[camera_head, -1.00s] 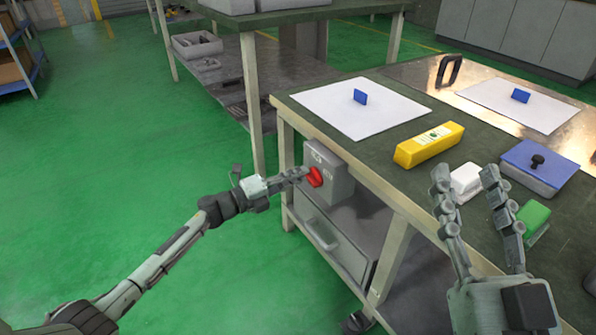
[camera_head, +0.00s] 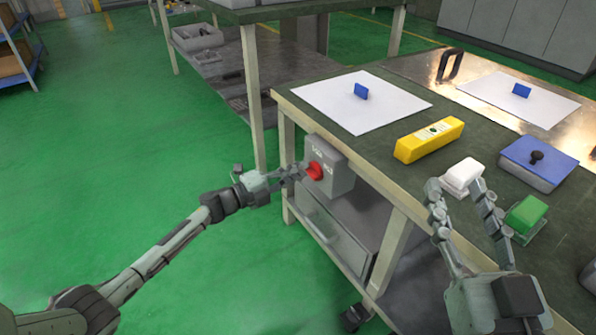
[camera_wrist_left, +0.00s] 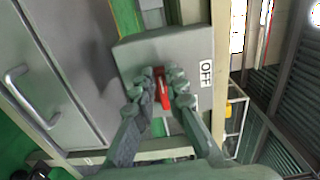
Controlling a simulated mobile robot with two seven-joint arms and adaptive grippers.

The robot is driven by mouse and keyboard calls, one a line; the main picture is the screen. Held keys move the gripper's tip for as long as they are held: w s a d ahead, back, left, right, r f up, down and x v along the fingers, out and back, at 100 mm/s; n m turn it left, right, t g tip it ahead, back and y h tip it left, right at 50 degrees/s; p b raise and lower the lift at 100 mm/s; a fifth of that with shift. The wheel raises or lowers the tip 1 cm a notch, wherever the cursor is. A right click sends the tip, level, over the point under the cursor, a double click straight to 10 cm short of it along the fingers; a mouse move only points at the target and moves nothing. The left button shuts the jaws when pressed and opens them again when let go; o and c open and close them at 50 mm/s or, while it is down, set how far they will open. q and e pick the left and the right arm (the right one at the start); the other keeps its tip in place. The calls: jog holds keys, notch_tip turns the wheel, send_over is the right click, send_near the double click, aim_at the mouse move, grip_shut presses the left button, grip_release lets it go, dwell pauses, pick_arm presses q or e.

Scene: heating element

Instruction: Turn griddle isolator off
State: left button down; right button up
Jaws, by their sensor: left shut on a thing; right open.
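The griddle isolator is a grey box (camera_head: 336,172) fixed to the side of the workbench, with a red rotary handle (camera_head: 314,171) on its front. The box also shows in the left wrist view (camera_wrist_left: 140,52), with an "OFF" label on its right side. My left gripper (camera_head: 303,171) has its fingers on either side of the red handle. In the left wrist view the fingers close on the red handle (camera_wrist_left: 162,88), which partly hides behind them.
The bench top (camera_head: 375,150) holds white sheets with blue upright pieces, a yellow box (camera_head: 429,140), a white block (camera_head: 462,176), a green block (camera_head: 526,214) and a blue-lidded box (camera_head: 539,160). A grey drawer (camera_head: 330,235) sits below the isolator. The green floor to the left is clear.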

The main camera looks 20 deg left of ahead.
pick_arm(q)
jog(key=c, duration=1.6)
grip_release()
jog(key=shift+o, duration=0.2)
jog(key=shift+s+a, duration=0.1)
jog(key=v, duration=1.1)
jog(key=shift+s+a, duration=0.25)
jog(key=shift+s, duration=0.05)
